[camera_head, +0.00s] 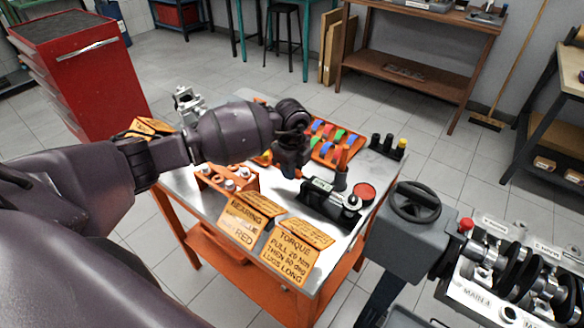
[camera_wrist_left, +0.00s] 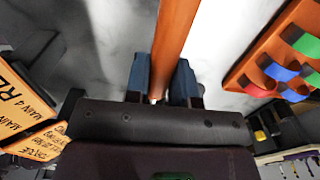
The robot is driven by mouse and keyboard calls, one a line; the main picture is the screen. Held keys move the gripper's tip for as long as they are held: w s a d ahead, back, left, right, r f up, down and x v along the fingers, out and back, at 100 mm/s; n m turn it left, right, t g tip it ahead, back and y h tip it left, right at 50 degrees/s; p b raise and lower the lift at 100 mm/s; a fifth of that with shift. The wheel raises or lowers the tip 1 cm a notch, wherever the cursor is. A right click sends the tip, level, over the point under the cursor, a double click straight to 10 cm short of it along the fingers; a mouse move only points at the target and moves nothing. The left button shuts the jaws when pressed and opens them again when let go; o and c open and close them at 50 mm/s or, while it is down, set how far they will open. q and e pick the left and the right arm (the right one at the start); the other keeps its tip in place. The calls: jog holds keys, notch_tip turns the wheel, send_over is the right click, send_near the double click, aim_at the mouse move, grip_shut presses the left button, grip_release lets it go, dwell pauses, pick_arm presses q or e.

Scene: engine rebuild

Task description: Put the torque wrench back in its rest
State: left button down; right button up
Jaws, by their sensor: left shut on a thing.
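My left gripper (camera_head: 290,172) is over the middle of the steel-topped work table, pointing down. The bar runs up and out of the picture, over the pale table top. In the head view my arm and hand hide most of it. An orange-and-black card headed TORQUE (camera_head: 291,257) lies at the table's front edge. I cannot make out the wrench's rest for certain. My right gripper is not in view.
Right of my left gripper are a black device (camera_head: 330,200), a dark upright holder (camera_head: 341,180) and a red round tin (camera_head: 365,191). An orange tray (camera_head: 323,153) of coloured pieces lies behind. A grey stand with handwheel (camera_head: 415,203) is close on the right.

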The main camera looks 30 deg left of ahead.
pick_arm(q)
jog(key=shift+f, duration=0.1)
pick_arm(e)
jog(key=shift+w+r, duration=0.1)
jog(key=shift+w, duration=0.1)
pick_arm(q)
jog(key=shift+f, duration=0.15)
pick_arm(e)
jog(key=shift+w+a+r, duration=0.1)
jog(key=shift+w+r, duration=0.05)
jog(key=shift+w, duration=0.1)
pick_arm(q)
jog(key=c, duration=1.2)
grip_release()
jog(key=shift+c, duration=0.2)
jog(key=shift+o, duration=0.2)
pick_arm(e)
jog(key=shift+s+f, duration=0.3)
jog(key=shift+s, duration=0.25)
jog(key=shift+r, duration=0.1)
pick_arm(q)
jog(key=shift+r+p, duration=0.5)
jog(key=shift+r, duration=0.25)
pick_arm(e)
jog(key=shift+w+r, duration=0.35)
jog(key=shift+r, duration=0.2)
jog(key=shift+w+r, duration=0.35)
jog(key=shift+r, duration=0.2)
